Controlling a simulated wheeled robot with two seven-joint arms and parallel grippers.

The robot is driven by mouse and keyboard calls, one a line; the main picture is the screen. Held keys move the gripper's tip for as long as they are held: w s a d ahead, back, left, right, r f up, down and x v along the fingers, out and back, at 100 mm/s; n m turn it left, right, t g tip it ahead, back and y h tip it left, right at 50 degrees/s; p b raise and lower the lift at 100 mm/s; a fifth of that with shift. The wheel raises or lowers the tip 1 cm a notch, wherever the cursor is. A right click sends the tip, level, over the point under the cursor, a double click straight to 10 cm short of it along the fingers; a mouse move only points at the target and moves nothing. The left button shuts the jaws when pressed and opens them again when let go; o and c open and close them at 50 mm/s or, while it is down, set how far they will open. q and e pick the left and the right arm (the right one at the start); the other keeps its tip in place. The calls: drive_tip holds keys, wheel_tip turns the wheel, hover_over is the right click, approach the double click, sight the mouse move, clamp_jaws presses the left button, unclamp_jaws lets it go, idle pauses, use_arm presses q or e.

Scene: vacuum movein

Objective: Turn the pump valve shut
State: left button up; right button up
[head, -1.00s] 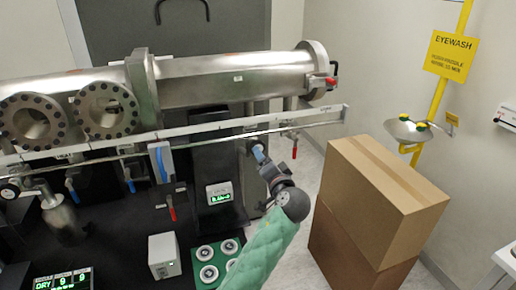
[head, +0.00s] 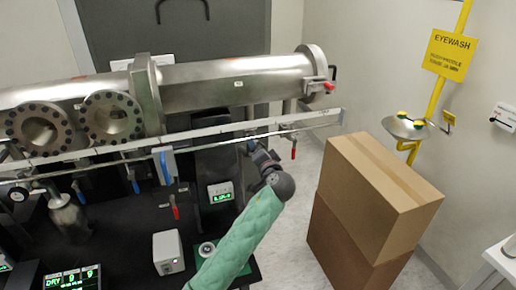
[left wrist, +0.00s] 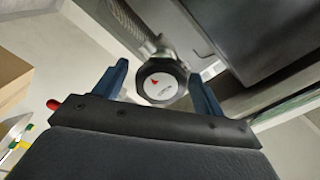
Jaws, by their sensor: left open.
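The pump valve appears to be the round dark knob (left wrist: 160,84) with a white face and a red arrow mark, in the left wrist view. It sits on a metal fitting below a ribbed metal hose. My left gripper (left wrist: 160,72) is open, with one blue finger on each side of the knob and gaps visible on both sides. Whether the fingertips reach past its face is hard to tell. In the head view my left gripper (head: 253,148) is beside the dark pump column under the rail, and the knob is hidden there. My right gripper is not in view.
A steel chamber (head: 230,82) and a long rail (head: 230,127) with red- and blue-handled valves run above my gripper. Stacked cardboard boxes (head: 375,190) stand right of my arm. An eyewash basin (head: 405,128) is on the right wall. A small grey box (head: 168,252) sits left.

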use_arm(q)
drive_tip(key=c, duration=1)
drive_tip(key=shift+o, duration=0.2)
